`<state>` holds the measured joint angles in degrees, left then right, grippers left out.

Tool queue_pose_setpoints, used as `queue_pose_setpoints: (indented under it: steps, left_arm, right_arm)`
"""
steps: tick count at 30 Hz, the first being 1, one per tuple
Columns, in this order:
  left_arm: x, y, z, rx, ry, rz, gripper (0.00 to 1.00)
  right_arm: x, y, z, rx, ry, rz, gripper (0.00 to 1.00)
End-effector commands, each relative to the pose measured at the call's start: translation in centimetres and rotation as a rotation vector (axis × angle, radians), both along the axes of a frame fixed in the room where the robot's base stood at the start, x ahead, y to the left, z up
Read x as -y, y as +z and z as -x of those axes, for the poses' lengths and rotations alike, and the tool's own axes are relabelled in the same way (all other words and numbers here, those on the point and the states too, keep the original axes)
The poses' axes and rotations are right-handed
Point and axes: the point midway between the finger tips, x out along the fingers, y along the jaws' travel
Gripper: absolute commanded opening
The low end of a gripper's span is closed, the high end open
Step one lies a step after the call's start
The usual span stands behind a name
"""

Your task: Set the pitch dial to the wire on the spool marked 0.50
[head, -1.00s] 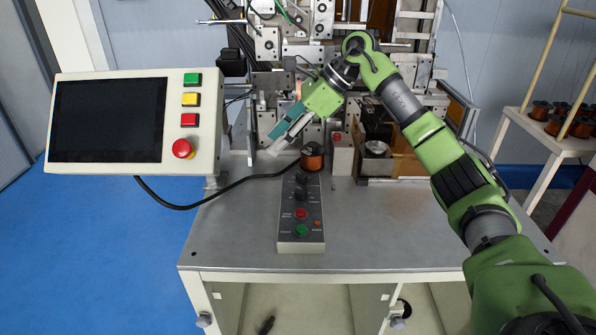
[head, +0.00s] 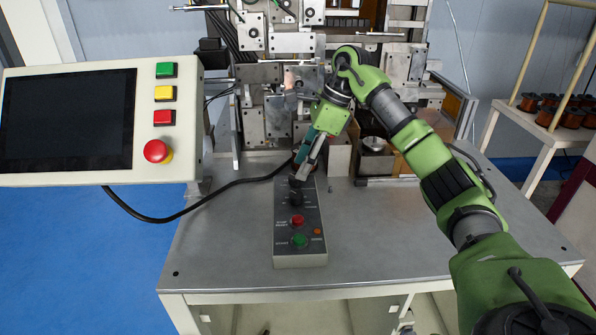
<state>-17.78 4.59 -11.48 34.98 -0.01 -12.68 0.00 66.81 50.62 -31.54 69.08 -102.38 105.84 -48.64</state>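The grey control box (head: 312,255) lies on the metal table with black knobs at its far end, a red button and a green button. One black knob (head: 296,198) shows clearly; which knob is the pitch dial cannot be read. My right gripper (head: 299,178) points down at the far end of the box, its fingertips at or just above the farthest knob, which they largely cover. Whether the fingers touch or grip it cannot be told. My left gripper is not in view.
A panel with a dark screen (head: 68,120) and coloured buttons stands at the left, its black cable crossing the table (head: 215,255). The winder's metal plates (head: 305,80) rise behind. More copper spools (head: 573,118) sit on a rack at the right. The table's front right is clear.

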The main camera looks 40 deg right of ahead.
Motion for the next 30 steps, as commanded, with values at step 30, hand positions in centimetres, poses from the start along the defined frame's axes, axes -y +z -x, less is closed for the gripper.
queue_pose_setpoints:
  steps: [30]
  left_arm:
    - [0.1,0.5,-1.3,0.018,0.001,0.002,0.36]
  right_arm:
    - [-1.1,-3.0,-0.6,0.001,-0.009,0.000,0.01]
